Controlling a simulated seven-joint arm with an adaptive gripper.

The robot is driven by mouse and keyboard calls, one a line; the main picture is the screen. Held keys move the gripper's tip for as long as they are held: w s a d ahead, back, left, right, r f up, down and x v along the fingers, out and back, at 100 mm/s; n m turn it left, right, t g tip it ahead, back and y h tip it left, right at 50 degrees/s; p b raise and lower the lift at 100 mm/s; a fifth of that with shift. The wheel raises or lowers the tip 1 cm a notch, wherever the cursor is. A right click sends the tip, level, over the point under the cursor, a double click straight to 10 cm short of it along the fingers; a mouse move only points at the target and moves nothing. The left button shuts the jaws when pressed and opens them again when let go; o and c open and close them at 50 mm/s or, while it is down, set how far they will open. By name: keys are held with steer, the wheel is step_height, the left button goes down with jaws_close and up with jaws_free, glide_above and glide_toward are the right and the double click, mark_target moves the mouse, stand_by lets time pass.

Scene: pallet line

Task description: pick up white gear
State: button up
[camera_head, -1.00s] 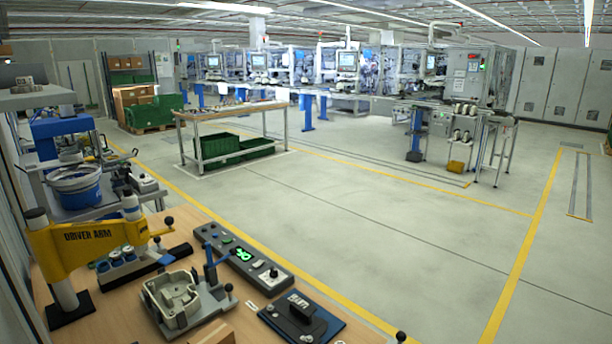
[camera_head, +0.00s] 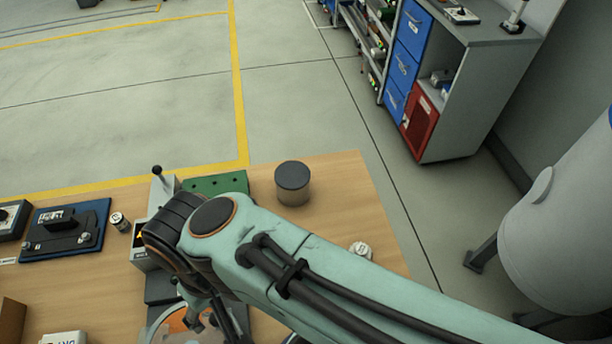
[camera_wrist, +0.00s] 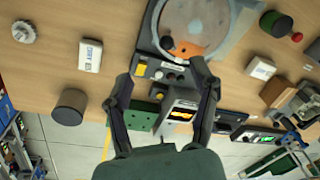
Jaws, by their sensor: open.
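A small white gear (camera_wrist: 24,32) lies flat on the wooden table at the upper left of the wrist view. In the head view a small white round part (camera_head: 360,250), probably this same gear, shows just beyond the upper edge of my arm. My gripper (camera_wrist: 161,80) is open and empty in the wrist view. Its fingers are spread over the panel and round plate, well to the right of the gear and apart from it. In the head view my gripper (camera_head: 207,318) is partly hidden below my arm.
A dark-topped cylinder (camera_head: 293,183) stands near the table's far edge. A white labelled box (camera_wrist: 90,55) lies between gear and gripper. A round plate fixture (camera_wrist: 195,25) sits ahead of the fingers. Bare wood surrounds the gear.

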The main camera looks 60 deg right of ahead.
steer(key=w+d+f+m+t, duration=0.1)
steer(key=w+d+m+t, duration=0.2)
steer(key=w+d+m, duration=0.65)
step_height(320, 180, down, 2)
steer(key=w+d+f+m, duration=0.1)
steer(key=d+m, duration=0.2)
steer(key=m, duration=0.5)
steer(key=m+g+h, duration=0.1)
steer(key=m+g, duration=0.3)
steer(key=m, duration=0.9)
glide_above(362, 249)
step_height(362, 249, down, 13)
steer(key=shift+f, duration=0.2)
steer(key=shift+s+f, duration=0.15)
steer(key=shift+f, duration=0.15)
step_height(362, 249, down, 6)
